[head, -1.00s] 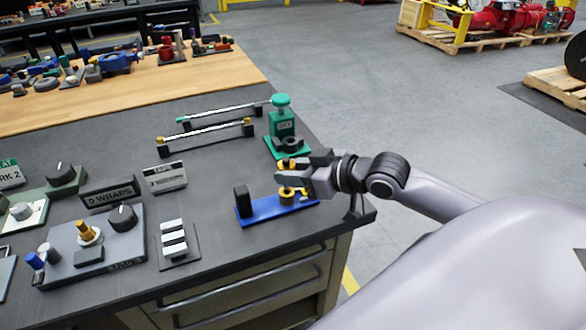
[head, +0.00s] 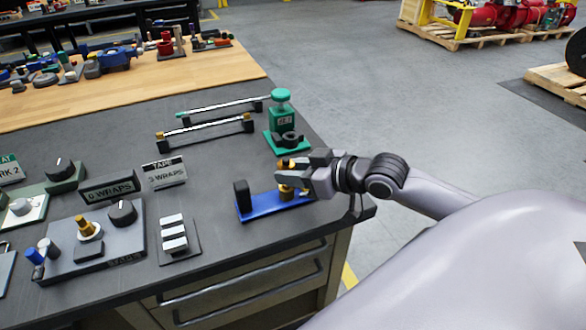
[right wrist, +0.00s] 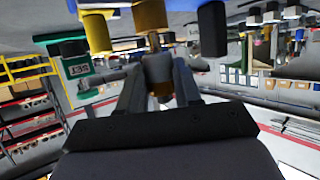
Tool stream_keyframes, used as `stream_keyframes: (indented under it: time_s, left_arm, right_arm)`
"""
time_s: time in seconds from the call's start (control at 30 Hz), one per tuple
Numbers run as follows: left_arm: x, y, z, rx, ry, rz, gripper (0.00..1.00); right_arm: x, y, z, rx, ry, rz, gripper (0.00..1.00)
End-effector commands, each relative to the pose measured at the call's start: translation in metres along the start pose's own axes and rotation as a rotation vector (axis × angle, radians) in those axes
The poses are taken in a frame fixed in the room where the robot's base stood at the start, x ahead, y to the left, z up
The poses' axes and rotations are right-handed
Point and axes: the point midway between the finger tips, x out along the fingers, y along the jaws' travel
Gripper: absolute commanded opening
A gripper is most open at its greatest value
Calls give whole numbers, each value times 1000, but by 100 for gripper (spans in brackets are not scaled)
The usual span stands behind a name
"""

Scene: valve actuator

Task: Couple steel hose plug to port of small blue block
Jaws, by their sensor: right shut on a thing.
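The small blue block (head: 258,210) lies flat near the right end of the dark bench top, with a black post (head: 241,194) at its left end. Its brass port (head: 287,191) stands near the right end, partly hidden by my right gripper (head: 284,175). The right gripper comes in from the right, just over the port, and is shut on the steel hose plug. In the right wrist view the plug (right wrist: 158,68) sits between the fingers, in line with the brass port (right wrist: 150,15). Whether they touch or are seated, I cannot tell. My left gripper is not in view.
A green station (head: 282,120) with a knob stands just behind the blue block. Two rods on holders (head: 205,130) lie to its left. A tape unit (head: 95,250) with a dial and a set of white-topped keys (head: 173,235) are at front left.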

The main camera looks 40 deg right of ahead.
Motion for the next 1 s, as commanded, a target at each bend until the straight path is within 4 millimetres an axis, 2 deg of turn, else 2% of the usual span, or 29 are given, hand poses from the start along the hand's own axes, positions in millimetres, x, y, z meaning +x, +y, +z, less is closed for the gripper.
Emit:
stream_keyframes:
  time_s: [0.8, 0.83, 0.9, 1.0]
  left_arm:
    - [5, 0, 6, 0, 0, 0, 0]
    - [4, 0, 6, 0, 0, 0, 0]
    - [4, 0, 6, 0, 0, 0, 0]
    - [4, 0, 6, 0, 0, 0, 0]
  right_arm:
    - [8, 0, 19, 0, 2, 0, 0]
    - [8, 0, 18, -1, 2, 0, 40]
    - [8, 0, 18, -1, 2, 0, 63]
    - [8, 0, 18, 0, 1, 0, 63]
